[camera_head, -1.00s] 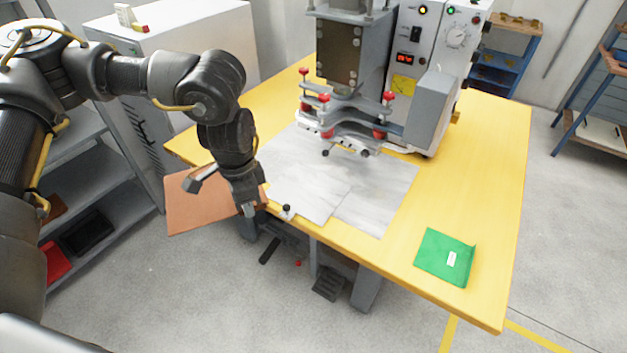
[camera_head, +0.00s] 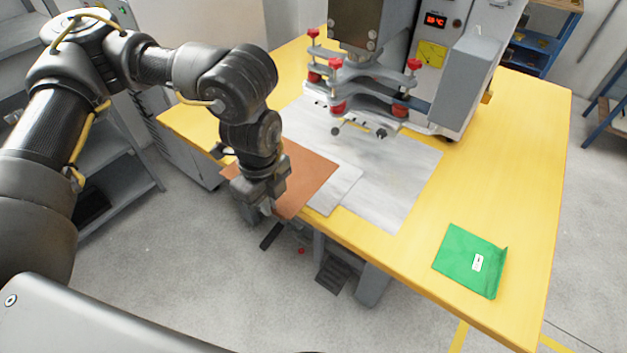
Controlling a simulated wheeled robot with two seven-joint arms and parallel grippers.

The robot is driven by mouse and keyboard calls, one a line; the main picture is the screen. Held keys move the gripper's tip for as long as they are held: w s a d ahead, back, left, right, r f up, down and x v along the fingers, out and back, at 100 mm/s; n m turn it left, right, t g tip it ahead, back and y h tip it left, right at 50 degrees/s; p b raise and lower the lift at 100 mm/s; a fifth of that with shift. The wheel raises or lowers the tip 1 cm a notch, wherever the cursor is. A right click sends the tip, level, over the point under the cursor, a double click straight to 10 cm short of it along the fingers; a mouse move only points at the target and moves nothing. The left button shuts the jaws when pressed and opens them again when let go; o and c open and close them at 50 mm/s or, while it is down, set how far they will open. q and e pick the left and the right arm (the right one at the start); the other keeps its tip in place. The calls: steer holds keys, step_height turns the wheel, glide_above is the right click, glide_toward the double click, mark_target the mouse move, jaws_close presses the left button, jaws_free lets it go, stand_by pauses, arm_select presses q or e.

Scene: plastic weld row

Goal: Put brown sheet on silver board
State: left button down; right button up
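The brown sheet (camera_head: 306,177) is a flat orange-brown square. It overlaps the left front part of the silver board (camera_head: 390,185), and its front left part sticks out past the table's front edge. My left gripper (camera_head: 266,207) is at the sheet's front left edge and appears shut on it; the fingertips are partly hidden. The silver board lies on the yellow table under the press, with a smaller pale sheet (camera_head: 337,190) on its front left part, partly under the brown sheet. My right gripper is not in view.
The welding press (camera_head: 370,85) with red knobs stands over the back of the board. A green folder (camera_head: 470,261) lies at the right front of the yellow table (camera_head: 500,150). The table's right side is otherwise clear. Grey shelves stand at the left.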

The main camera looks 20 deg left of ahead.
mark_target(295, 187)
arm_select(q)
steer(key=shift+s+r, duration=0.1)
steer(key=shift+w+d, duration=0.1)
steer(key=shift+w, duration=0.1)
steer(key=w+d+f, duration=0.1)
steer(key=w, duration=0.1)
steer(key=w+d+f, duration=0.1)
steer(key=w, duration=0.2)
steer(key=w+d+f+p, duration=0.1)
steer(key=w, duration=0.1)
steer(key=shift+w+f, duration=0.15)
steer(key=shift+f, duration=0.2)
steer(key=w+f, duration=0.1)
steer(key=w+d+f, duration=0.1)
steer(key=w+f, duration=0.2)
steer(key=f, duration=0.1)
steer(key=shift+w+d+f, duration=0.15)
steer(key=shift+w+d, duration=0.05)
steer(key=shift+d, duration=0.15)
steer(key=shift+w+f+b, duration=0.2)
steer(key=shift+b, duration=0.1)
steer(key=shift+d, duration=0.1)
steer(key=shift+w+f, duration=0.15)
steer(key=shift+f, duration=0.8)
steer(key=shift+w+f, duration=0.1)
steer(key=shift+f, duration=0.8)
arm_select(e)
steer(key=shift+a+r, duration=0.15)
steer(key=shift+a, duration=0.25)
